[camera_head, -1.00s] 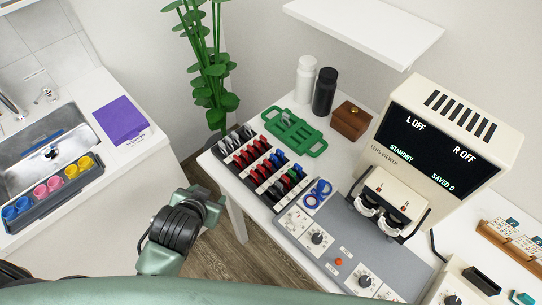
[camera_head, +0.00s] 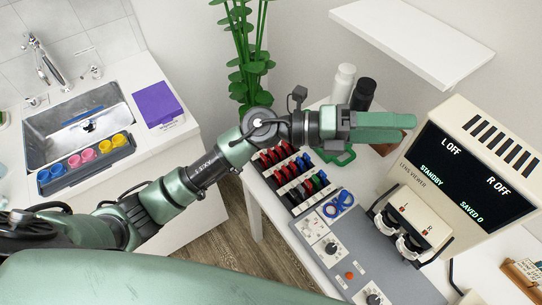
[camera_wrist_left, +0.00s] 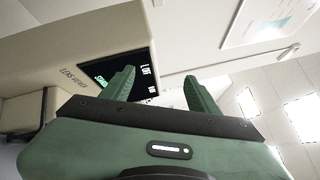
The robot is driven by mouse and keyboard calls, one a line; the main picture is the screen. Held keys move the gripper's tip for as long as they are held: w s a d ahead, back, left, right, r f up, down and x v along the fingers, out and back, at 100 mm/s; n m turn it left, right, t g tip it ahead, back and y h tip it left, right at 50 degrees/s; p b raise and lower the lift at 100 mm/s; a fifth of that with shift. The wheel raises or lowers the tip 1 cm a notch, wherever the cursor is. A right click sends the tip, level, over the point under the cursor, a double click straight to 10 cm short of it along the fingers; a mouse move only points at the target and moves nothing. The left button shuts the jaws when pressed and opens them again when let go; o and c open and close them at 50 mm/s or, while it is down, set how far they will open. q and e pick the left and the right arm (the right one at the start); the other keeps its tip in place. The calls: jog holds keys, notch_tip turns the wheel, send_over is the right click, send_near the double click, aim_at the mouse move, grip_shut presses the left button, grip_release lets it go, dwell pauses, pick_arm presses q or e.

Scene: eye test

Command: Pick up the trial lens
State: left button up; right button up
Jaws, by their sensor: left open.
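Several small trial lenses with red, black, green and blue rims stand in rows in a dark rack (camera_head: 297,197) on the white table. A red-rimmed lens (camera_head: 287,171) is among them; which single lens is meant I cannot tell. My left gripper (camera_head: 408,128) is beyond and to the right of the rack in the head view, above the table's back part. My right gripper is out of view.
The lens viewer (camera_head: 462,170) stands right of the rack, with a grey control panel (camera_head: 345,258) in front. A blue two-ringed item (camera_head: 338,203) lies by the rack. White (camera_head: 343,84) and black (camera_head: 363,94) bottles stand behind my gripper, below a wall shelf (camera_head: 415,40).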

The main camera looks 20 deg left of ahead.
pick_arm(q)
notch_tip(320, 180, down, 5)
jog(key=m+g+y, duration=0.3)
jog(key=m, duration=0.1)
jog(key=m+y, duration=0.2)
jog(key=y, duration=1.4)
send_over(271, 151)
notch_tip(271, 151, down, 12)
jog(key=shift+w+f+g, duration=0.15)
jog(key=shift+f+g, duration=0.1)
jog(key=shift+g, duration=0.15)
jog(key=f+p, duration=0.1)
jog(key=f, duration=0.3)
jog(key=f+p, duration=0.1)
jog(key=f, duration=0.1)
jog(key=shift+s+f+p, duration=0.15)
jog(key=shift+s+p, duration=0.1)
jog(key=shift+p, duration=0.1)
jog(key=shift+f, duration=0.35)
grip_shut()
